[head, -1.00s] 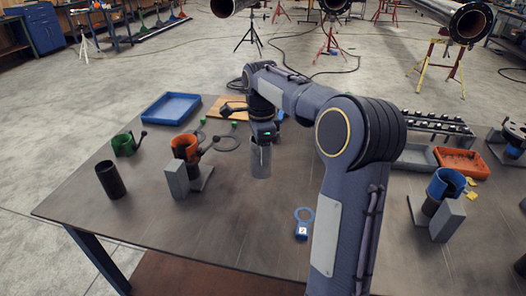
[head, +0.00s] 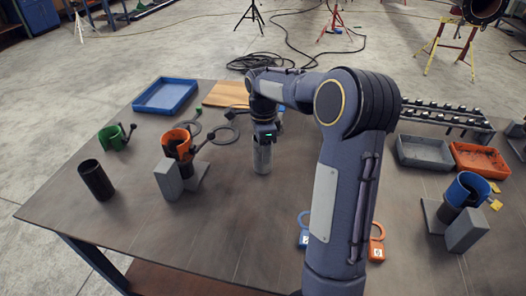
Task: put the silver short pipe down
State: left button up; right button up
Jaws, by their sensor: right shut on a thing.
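The silver short pipe (head: 262,158) is upright at the middle of the table (head: 150,215), under my right gripper (head: 264,140). My right gripper points down and is shut on the pipe's upper end. The pipe's lower end is at or very close to the table top; I cannot tell whether it touches. The gripper body hides the pipe's top. My left gripper is not in view.
A black pipe (head: 96,180), green clamp (head: 112,138) and orange clamp (head: 178,144) with grey blocks stand left. A blue tray (head: 166,96) is behind. Grey (head: 424,153) and orange (head: 480,160) bins and a blue clamp (head: 466,188) are right. Padlocks lie in front.

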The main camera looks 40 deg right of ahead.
jog(key=shift+f, duration=0.8)
jog(key=shift+f, duration=0.15)
jog(key=o, duration=1.2)
jog(key=shift+o, duration=0.2)
notch_tip(320, 180, up, 12)
jog(key=shift+f+p, duration=0.2)
jog(key=shift+p, duration=0.25)
jog(key=shift+r, duration=0.45)
